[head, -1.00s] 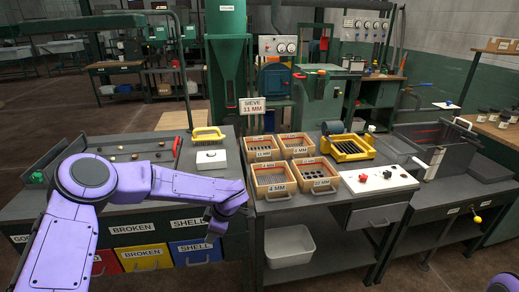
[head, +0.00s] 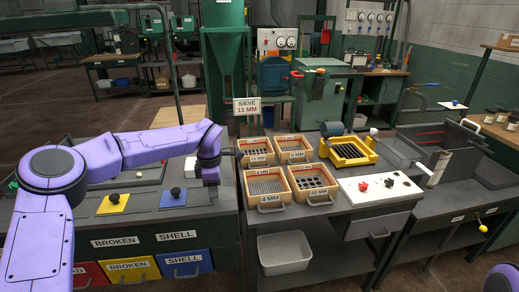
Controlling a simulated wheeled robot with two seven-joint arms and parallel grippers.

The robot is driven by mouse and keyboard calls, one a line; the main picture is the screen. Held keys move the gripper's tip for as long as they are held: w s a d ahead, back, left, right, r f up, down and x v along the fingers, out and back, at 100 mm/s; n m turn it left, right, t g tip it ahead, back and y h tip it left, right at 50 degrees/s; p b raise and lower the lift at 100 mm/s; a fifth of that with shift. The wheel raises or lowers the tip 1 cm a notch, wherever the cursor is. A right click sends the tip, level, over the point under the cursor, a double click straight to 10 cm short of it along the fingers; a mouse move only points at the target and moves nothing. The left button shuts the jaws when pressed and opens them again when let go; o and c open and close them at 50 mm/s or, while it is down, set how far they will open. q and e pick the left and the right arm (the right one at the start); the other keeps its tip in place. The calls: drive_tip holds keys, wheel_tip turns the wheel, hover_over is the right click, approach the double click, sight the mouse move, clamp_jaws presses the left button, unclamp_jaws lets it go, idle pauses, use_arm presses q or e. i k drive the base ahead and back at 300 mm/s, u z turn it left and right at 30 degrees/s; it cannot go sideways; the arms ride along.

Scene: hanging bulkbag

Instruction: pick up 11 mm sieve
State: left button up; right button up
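Four wooden box sieves stand in a two-by-two group on the grey bench. The back left sieve (head: 257,148) has dark holes, and its small front label seems to read 11 MM. The back right sieve (head: 293,151) has a label too small to read surely. The front left sieve (head: 264,187) is marked 4 MM, and the front right sieve (head: 312,182) has large dark holes. My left gripper (head: 211,192) points down left of the group, apart from the sieves. Its finger gap is not clear. My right gripper is out of view.
A sign (head: 247,107) reading SIEVE 11 MM stands behind the sieves. A yellow-framed tray (head: 348,151) and a white control panel (head: 379,186) lie to the right. A white bin (head: 285,250) is below.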

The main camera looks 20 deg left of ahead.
sight(258, 151)
drive_tip(key=i, duration=1.2)
